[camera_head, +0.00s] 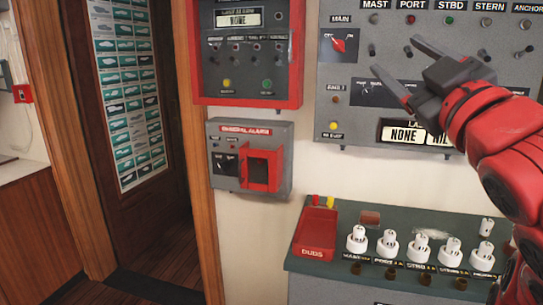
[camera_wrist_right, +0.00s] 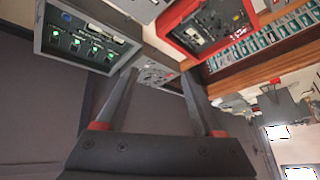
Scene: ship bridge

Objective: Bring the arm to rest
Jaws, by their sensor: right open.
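My right arm (camera_head: 500,135) is red and comes in from the right edge in the head view. Its dark grey gripper (camera_head: 392,60) is open and empty, in front of the grey panel (camera_head: 350,120) with switches labelled MAST, PORT, STBD, STERN and ANCHOR. I cannot tell whether the fingers touch the panel. In the right wrist view the two fingers of the gripper (camera_wrist_right: 160,80) stand apart with nothing between them. My left gripper is not in view.
A red-framed panel (camera_head: 248,98) and a general alarm box (camera_head: 225,183) hang on the wall. Below stands a green-topped console (camera_head: 380,220) with several white plugs and a red DUDS box (camera_head: 315,232). A wooden door with a chart (camera_head: 128,90) is at the left.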

